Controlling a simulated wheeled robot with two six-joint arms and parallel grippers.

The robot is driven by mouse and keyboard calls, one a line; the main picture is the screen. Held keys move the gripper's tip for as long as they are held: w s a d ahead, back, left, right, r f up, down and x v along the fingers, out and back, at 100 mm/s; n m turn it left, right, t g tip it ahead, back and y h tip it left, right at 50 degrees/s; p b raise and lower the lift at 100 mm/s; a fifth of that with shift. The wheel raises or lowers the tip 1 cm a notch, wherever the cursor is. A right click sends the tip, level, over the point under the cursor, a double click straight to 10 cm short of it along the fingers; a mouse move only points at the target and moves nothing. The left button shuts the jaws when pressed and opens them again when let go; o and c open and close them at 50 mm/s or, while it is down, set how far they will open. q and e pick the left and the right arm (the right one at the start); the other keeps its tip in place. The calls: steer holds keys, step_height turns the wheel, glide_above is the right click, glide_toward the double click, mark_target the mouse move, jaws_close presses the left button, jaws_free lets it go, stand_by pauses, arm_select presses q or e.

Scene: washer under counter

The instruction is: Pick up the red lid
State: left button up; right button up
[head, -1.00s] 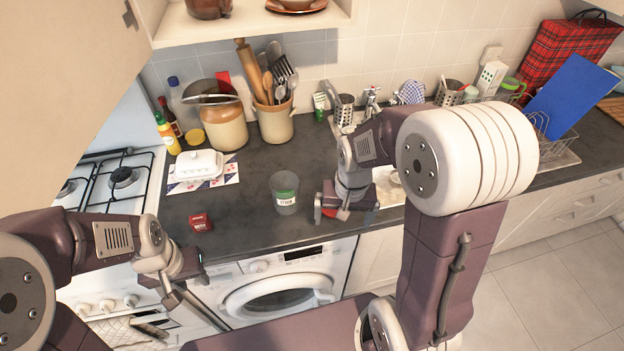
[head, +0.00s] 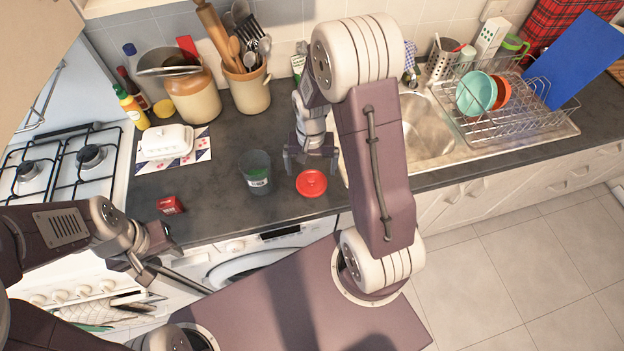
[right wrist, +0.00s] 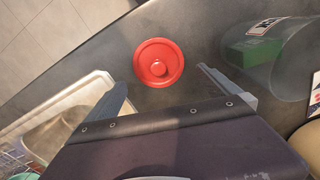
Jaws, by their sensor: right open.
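The red lid (head: 311,183) lies flat on the dark counter near its front edge, with a round knob in its middle. It also shows in the right wrist view (right wrist: 159,63), just beyond and between the fingertips. My right gripper (head: 311,168) is open and empty, just behind the lid in the head view; its two fingers (right wrist: 160,80) are spread apart in the right wrist view. My left gripper (head: 205,285) hangs low in front of the counter, by the stove and washer; its jaws are not clear.
The sink (head: 428,130) and dish rack (head: 500,105) are at right. Utensil crocks stand behind.

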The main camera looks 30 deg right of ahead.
mark_target(312, 178)
steer(key=f, duration=0.2)
steer(key=s+f, duration=0.1)
steer(key=f, duration=0.1)
steer(key=shift+s+a, duration=0.1)
steer(key=shift+a, duration=0.25)
steer(key=shift+f, duration=0.2)
steer(key=shift+w+d, duration=0.2)
steer(key=shift+w, duration=0.05)
steer(key=shift+s, duration=0.1)
steer(key=c, duration=1.1)
